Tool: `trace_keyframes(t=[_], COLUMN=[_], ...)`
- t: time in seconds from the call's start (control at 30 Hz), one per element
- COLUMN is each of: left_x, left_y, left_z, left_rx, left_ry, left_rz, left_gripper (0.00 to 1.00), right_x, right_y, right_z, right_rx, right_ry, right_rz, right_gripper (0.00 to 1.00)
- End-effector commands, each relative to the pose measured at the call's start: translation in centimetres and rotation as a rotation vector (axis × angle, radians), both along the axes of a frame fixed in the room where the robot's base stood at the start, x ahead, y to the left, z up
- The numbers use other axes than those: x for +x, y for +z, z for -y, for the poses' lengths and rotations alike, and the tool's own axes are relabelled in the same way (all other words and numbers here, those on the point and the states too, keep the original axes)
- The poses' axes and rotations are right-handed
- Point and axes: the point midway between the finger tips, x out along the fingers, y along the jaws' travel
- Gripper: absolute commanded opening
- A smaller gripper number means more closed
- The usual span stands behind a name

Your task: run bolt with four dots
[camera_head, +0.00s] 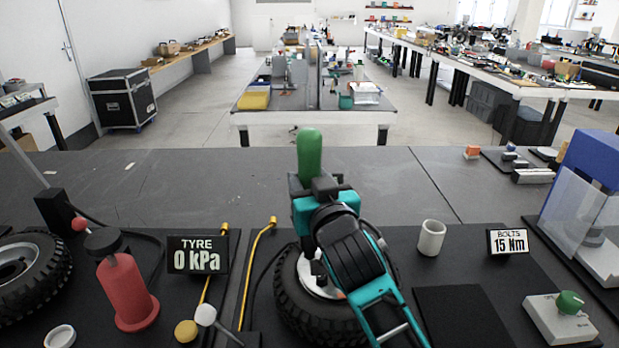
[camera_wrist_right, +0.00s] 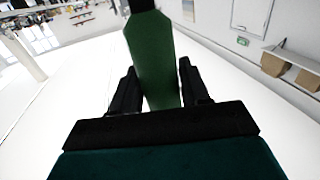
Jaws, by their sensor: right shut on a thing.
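My right gripper (camera_head: 312,182) is shut on a green-handled tool (camera_head: 309,150), which stands upright above the wheel in the head view. In the right wrist view the green handle (camera_wrist_right: 155,65) sits between the two black fingers (camera_wrist_right: 155,95), with a dark part at the picture's top edge. A wheel with a black tyre (camera_head: 295,308) and a pale hub (camera_head: 308,275) lies on the dark mat under my right arm. The arm covers most of the hub, so no bolt or dots can be made out. My left gripper is not in view.
A sign reading "BOLTS 15 Nm" (camera_head: 508,242) stands right of a white cup (camera_head: 430,238). A "TYRE 0 kPa" display (camera_head: 197,255), a red bottle-shaped thing (camera_head: 125,290) and a white-headed mallet (camera_head: 206,315) are at left.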

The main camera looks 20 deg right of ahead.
Motion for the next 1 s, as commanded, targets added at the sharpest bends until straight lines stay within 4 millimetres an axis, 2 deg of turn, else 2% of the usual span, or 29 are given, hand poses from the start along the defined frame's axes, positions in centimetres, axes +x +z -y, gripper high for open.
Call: trace_keyframes(t=[1.0], left_x=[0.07], left_y=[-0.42], left_z=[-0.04], left_rx=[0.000], left_ry=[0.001], left_rz=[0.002], left_gripper=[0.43], right_x=[-0.01], right_y=[-0.65], right_z=[-0.01], right_rx=[0.000], right_ry=[0.000], right_rz=[0.006], right_gripper=[0.09])
